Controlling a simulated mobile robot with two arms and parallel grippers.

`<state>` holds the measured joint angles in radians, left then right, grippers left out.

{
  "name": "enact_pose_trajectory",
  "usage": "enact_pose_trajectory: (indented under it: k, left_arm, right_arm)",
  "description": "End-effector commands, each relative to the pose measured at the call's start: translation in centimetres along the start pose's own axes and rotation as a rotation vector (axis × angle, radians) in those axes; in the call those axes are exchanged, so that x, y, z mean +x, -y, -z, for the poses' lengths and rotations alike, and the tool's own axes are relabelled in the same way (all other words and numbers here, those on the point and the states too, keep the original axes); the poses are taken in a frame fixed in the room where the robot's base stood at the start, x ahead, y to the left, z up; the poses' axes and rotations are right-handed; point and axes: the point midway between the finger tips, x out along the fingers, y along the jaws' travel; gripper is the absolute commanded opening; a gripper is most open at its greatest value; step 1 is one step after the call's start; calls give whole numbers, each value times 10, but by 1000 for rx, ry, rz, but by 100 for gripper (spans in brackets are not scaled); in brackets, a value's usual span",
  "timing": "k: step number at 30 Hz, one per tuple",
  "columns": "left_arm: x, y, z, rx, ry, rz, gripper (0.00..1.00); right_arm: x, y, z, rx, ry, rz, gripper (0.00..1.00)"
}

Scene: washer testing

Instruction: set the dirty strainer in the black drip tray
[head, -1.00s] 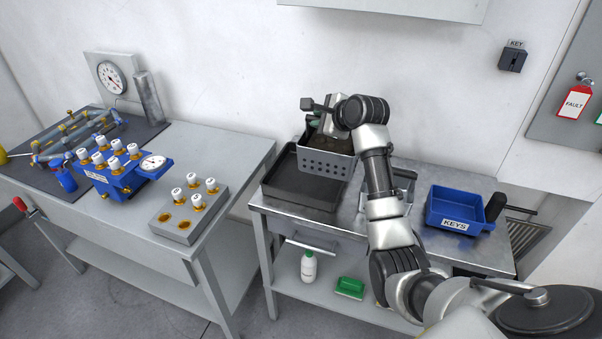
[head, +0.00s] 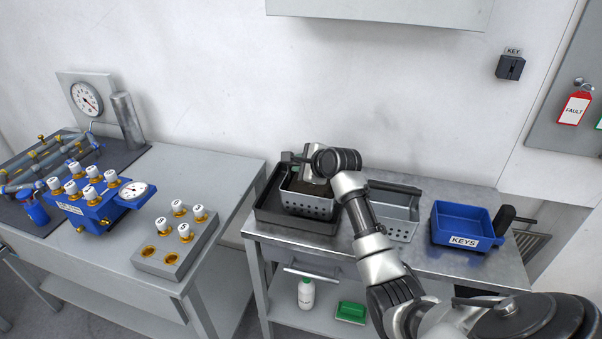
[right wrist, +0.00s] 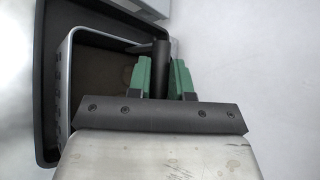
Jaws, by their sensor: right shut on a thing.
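The dirty strainer (head: 306,203) is a grey perforated basket with brown residue inside. It sits within the rim of the black drip tray (head: 266,213); I cannot tell whether its base touches the tray floor. My right gripper (head: 302,170) is at the strainer's back side. In the right wrist view, its green fingers (right wrist: 161,82) are shut on the strainer's dark handle (right wrist: 160,65). The strainer's wall (right wrist: 63,85) lies inside the tray's black rim (right wrist: 42,110) there. My left gripper is out of view.
A second, clean-looking strainer (head: 402,229) stands right of the tray, partly behind my arm. A blue KEYS bin (head: 463,240) is further right on the metal table (head: 410,258). A bottle (head: 306,293) and a green brush (head: 351,312) are on the lower shelf. The wall is close behind.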

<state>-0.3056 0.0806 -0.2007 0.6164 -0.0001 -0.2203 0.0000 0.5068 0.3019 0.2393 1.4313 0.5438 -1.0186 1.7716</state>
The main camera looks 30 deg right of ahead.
Motion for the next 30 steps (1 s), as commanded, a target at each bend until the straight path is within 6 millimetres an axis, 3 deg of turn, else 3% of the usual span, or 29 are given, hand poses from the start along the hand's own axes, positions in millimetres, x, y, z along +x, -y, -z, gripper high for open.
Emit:
enact_pose_trajectory:
  k: [6,17,18,22,30]
  left_arm:
    - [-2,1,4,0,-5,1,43]
    - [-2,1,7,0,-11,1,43]
    - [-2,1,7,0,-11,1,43]
    - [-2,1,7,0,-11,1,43]
    - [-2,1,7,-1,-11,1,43]
  right_arm:
    - [13,-17,12,-1,1,3,0]
    - [14,-19,14,0,2,5,0]
    - [15,-21,15,1,0,1,23]
    - [15,-21,15,0,0,0,43]
    - [15,-21,15,0,0,0,46]
